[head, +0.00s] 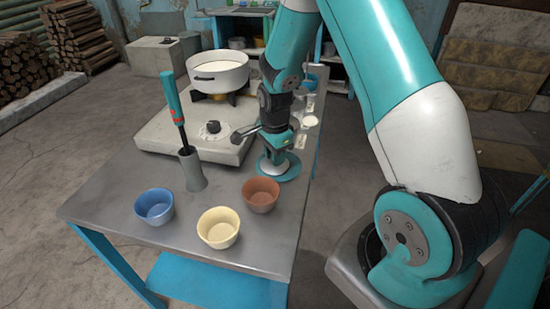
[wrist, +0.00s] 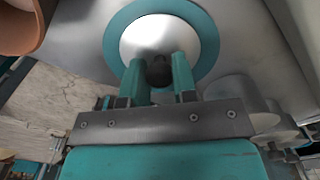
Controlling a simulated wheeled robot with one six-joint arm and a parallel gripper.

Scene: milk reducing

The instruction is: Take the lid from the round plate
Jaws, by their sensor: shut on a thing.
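The lid (wrist: 142,33) is a shiny silver disc with a dark round knob (wrist: 159,72). It sits on, or just above, the teal round plate (wrist: 113,48); I cannot tell whether they touch. In the head view the lid (head: 271,166) and plate (head: 291,172) are near the table's right edge, behind the brown bowl. My gripper (wrist: 158,68) points down over the lid, with its two teal fingers shut on the knob. In the head view my gripper (head: 275,152) hides part of the lid and its knob.
Brown (head: 261,199), cream (head: 218,235) and blue (head: 154,208) bowls stand at the table's front. A grey holder (head: 192,170) with a teal-handled tool is left of my gripper. A white pot (head: 218,78) stands on the stove (head: 182,137). Bare tabletop (head: 120,190) lies at left.

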